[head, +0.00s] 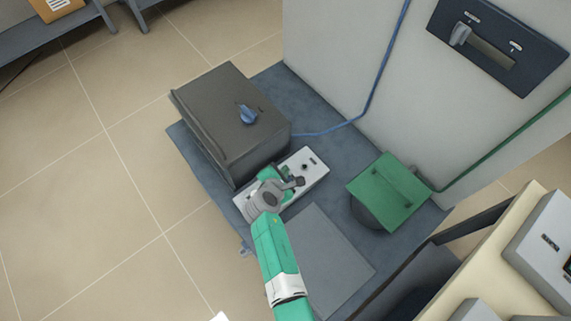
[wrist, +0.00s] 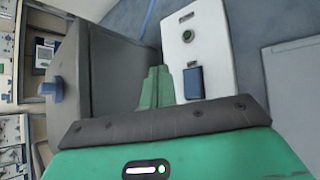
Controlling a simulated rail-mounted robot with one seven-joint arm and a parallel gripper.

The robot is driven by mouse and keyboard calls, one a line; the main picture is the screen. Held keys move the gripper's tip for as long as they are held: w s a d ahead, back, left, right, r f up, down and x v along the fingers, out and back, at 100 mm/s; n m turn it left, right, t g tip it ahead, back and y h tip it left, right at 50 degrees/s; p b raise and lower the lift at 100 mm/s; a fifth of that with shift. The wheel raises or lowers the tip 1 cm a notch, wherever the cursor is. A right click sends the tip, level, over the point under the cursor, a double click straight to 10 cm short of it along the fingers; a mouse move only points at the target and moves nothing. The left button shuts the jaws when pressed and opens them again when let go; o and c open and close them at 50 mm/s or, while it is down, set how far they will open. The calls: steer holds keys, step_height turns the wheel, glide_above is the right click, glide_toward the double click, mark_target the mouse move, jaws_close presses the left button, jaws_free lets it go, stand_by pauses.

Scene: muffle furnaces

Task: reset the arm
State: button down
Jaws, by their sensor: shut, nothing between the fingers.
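My green-and-grey arm reaches up from the bottom of the head view. My gripper (head: 294,183) is over the white control panel (head: 313,164) beside the dark grey furnace (head: 225,110). In the wrist view the green fingers (wrist: 157,86) are together with nothing between them. They point between the furnace's side (wrist: 115,75) and the white panel (wrist: 212,45). Whether they touch either one cannot be told.
A grey mat (head: 325,258) lies on the blue-grey table (head: 300,92). A green-topped unit (head: 388,190) stands on the right. A blue cable (head: 374,88) runs up the pale wall. A dark wall panel with a lever (head: 460,34) is at top right. Open tiled floor (head: 90,200) lies left.

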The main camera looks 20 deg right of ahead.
steer(key=w+a+r+m+t+p, duration=0.1)
steer(key=w+r+m+t, duration=0.15)
steer(key=r, duration=0.65)
steer(key=w+a+r+m+t+p, duration=0.1)
steer(key=w+a+r+m, duration=0.15)
steer(key=r, duration=0.75)
steer(key=w+a+r+m+t+p, duration=0.1)
steer(key=w+r+m+t, duration=0.15)
steer(key=r, duration=0.65)
steer(key=s+a+r+m+t+y+p, duration=0.1)
steer(key=a+r+m+t, duration=0.15)
steer(key=r, duration=0.85)
steer(key=s+a+r+m+t+y+p, duration=0.15)
steer(key=r+m, duration=0.25)
steer(key=r, duration=0.7)
steer(key=s+a+r+m+t+y+p, duration=0.1)
steer(key=s+a+r+m+t, duration=0.1)
steer(key=s+r, duration=0.6)
steer(key=s+a+r+m+t+y, duration=0.25)
steer(key=s+r, duration=0.25)
steer(key=r, duration=0.6)
steer(key=s+a+r+m+t+y+p, duration=0.1)
steer(key=s+a+r+t, duration=0.2)
steer(key=s+r, duration=0.5)
step_height(320, 180, up, 39)
steer(key=p, duration=3.7)
steer(key=shift+w+a+r, duration=0.2)
steer(key=shift+w+a, duration=0.05)
steer(key=shift+w, duration=0.15)
steer(key=shift+g, duration=0.25)
